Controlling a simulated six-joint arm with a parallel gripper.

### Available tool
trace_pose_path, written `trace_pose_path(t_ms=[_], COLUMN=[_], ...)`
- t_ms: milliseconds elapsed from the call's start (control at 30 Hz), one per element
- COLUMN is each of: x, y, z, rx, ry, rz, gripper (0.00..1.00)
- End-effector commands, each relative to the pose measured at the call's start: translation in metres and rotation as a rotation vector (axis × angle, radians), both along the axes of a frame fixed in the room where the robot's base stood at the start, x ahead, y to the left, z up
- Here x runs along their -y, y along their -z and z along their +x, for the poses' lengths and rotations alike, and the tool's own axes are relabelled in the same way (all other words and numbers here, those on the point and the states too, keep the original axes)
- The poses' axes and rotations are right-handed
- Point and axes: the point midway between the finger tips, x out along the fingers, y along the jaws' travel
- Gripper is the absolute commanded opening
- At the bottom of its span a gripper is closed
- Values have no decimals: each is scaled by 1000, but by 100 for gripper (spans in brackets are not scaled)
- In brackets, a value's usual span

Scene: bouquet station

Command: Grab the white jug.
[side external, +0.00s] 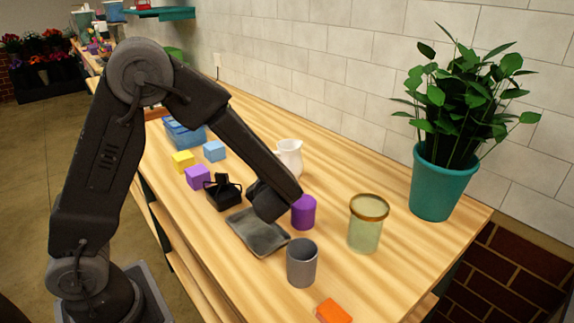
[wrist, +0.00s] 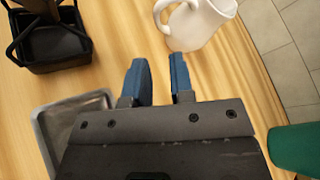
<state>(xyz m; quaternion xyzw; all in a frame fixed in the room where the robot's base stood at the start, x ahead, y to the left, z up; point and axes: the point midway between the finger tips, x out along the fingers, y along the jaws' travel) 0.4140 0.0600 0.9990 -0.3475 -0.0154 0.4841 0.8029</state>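The white jug (side external: 289,158) stands upright on the wooden counter, toward the tiled wall in the side view. In the wrist view the jug (wrist: 204,22) is at the top, its handle on the left and its upper part cut off by the frame edge. My gripper (wrist: 161,72) has its two blue fingers apart with nothing between them. The fingertips point toward the jug and appear just short of it; whether they touch it cannot be told. In the side view my wrist hides the fingers.
A black basket (side external: 224,194) and grey tray (side external: 258,236) lie close by. Yellow (side external: 183,161), blue (side external: 214,151) and purple (side external: 198,177) blocks lie left.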

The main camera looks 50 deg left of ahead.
Motion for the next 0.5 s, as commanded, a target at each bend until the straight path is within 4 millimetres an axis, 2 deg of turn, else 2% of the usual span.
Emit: trace_pose_path(t_ms=[33,200,500], x=[-10,-33,-52], y=[4,14,22], z=[5,22,34], rx=[-1,-1,0], ry=[-6,-4,-4], rz=[0,-1,-3], gripper=[22,22,22])
